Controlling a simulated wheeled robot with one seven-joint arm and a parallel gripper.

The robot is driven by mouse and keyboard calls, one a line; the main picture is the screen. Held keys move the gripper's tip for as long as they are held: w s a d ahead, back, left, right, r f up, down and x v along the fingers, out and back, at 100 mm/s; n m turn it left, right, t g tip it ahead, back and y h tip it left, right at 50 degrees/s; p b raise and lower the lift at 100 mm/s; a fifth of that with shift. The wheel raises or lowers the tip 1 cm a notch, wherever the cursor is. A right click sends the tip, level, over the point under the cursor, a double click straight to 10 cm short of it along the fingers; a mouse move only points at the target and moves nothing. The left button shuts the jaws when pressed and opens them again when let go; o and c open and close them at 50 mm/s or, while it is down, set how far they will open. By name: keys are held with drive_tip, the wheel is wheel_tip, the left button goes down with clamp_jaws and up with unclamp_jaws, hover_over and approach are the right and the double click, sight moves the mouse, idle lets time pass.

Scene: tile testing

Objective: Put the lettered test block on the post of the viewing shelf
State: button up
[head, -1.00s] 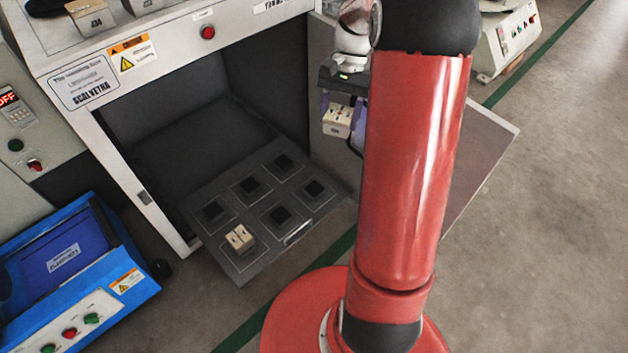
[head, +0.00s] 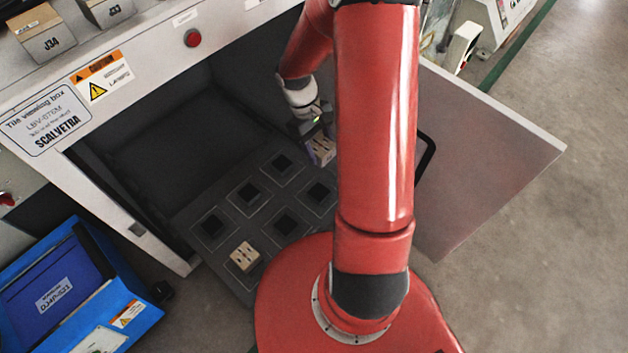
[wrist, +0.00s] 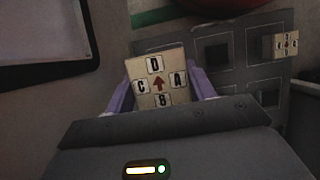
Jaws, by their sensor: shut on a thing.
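My gripper (head: 318,140) is shut on a lettered test block (head: 321,151), above the far right part of the shelf in the head view. In the wrist view the block (wrist: 160,80) sits between the two purple fingers; its face shows D, C, A and B around a red arrow pointing to D. The dark viewing shelf (head: 229,270) reaches out of the box and has several square posts in outlined cells. A second pale block (head: 244,256) rests on the near left cell; it also shows in the wrist view (wrist: 286,44). My arm hides the shelf's right part.
The tile viewing box (head: 150,75) stands around the shelf, its open door (head: 490,140) on the right. Blocks J34 (head: 47,38) and J53 (head: 105,10) lie on top. A blue case (head: 60,285) stands at the lower left.

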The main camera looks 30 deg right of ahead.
wheel_tip(320, 180, down, 19)
drive_tip(key=b, duration=0.3)
drive_tip(key=shift+s+b, duration=0.1)
drive_tip(key=shift+b, duration=0.25)
drive_tip(key=shift+f, duration=0.1)
drive_tip(key=shift+f, duration=0.1)
drive_tip(key=o, duration=1.2)
drive_tip(key=shift+o, duration=0.2)
